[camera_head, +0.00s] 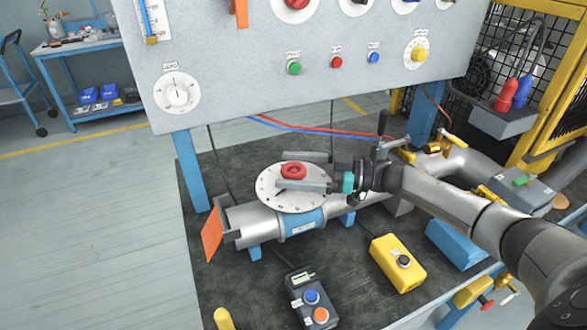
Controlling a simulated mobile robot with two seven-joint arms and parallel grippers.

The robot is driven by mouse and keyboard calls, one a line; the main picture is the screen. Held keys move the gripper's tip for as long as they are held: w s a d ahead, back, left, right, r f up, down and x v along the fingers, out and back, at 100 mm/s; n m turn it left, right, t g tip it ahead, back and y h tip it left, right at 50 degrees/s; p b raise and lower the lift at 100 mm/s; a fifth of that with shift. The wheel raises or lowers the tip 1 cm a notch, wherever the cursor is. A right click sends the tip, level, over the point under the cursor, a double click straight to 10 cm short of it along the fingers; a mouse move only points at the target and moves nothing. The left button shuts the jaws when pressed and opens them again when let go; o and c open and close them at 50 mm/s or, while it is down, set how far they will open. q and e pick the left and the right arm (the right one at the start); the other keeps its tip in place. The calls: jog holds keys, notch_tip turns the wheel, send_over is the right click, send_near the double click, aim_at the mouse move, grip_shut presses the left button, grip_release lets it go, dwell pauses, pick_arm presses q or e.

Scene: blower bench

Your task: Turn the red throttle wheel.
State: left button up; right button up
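The red throttle wheel (293,170) is a small red ring-shaped knob at the middle of a round pale dial plate (270,196). The plate sits on top of a grey metal pipe (258,222) with a blue band. My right gripper (304,171) reaches in from the right. Its two fingers are spread, one on the far side of the red wheel and one on the near side. I see no clear contact between the fingers and the wheel. The near finger hides part of the plate. My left gripper is not in view.
A grey panel (230,80) with knobs and buttons stands behind the bench. A yellow button box (385,262) and a dark button box (297,284) lie on the near side of the dark bench top (350,290). An orange flap (213,234) is at the pipe's left end.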

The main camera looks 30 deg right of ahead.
jog(key=v, duration=1.5)
jog(key=shift+s+d, duration=0.1)
jog(key=s+a+m+t+h+p, duration=0.3)
jog(key=a+m+t+h+p, duration=0.6)
jog(key=h, duration=0.3)
jog(key=shift+g, duration=0.7)
jog(key=w+a, duration=0.1)
jog(key=w, duration=0.3)
jog(key=w+a+b, duration=0.1)
jog(key=w+a, duration=0.1)
jog(key=w, duration=0.3)
jog(key=w+a, duration=0.1)
jog(key=w, duration=0.4)
jog(key=shift+w+a+b, duration=0.15)
jog(key=shift+w+b, duration=0.05)
jog(key=shift+b, duration=0.15)
jog(key=shift+y, duration=0.4)
jog(key=c, duration=1.4)
